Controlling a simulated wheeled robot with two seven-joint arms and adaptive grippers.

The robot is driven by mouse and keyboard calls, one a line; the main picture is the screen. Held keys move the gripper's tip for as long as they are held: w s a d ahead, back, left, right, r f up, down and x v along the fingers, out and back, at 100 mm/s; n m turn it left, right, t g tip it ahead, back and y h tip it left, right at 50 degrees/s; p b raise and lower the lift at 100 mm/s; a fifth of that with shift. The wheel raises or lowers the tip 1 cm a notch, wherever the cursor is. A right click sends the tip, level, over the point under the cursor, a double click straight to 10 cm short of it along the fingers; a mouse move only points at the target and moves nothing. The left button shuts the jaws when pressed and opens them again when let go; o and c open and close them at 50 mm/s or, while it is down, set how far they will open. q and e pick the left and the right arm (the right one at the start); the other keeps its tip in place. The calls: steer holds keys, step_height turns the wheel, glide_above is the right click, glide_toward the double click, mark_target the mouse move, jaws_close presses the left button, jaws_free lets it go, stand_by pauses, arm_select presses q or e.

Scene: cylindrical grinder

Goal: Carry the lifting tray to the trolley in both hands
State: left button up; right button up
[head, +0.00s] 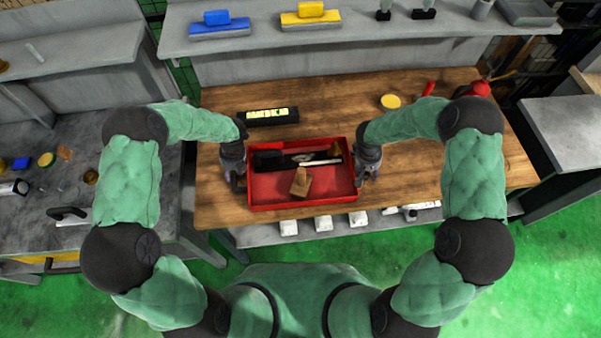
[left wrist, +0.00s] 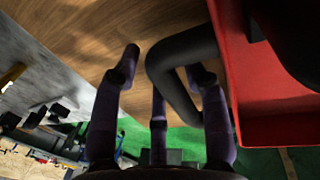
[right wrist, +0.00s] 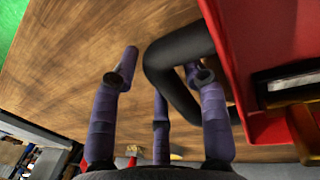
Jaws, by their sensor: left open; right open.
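The red lifting tray (head: 303,203) sits on the wooden workbench with a dark tool, a pale stick and a wooden block in it. My left gripper (head: 236,180) is at the tray's left side. In the left wrist view its fingers (left wrist: 165,75) are open around the black handle (left wrist: 178,70) on the red tray wall (left wrist: 232,60). My right gripper (head: 367,172) is at the tray's right side. In the right wrist view its fingers (right wrist: 160,75) are open around the other black handle (right wrist: 170,75). I cannot tell whether any finger touches a handle.
On the wooden bench (head: 430,185), a black box (head: 268,117) and a yellow round tin (head: 390,101) lie behind the tray. A grey shelf (head: 350,40) runs along the back. A grey worktop (head: 50,190) stands left, a grey table (head: 560,140) right. Green floor (head: 540,260) is clear at front right.

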arm_select(q)
jaws_close()
arm_select(e)
jaws_close()
arm_select(q)
steer(key=shift+w+r, duration=0.15)
steer(key=shift+r, duration=0.15)
arm_select(e)
steer(key=shift+w+r, duration=0.15)
steer(key=shift+r, duration=0.15)
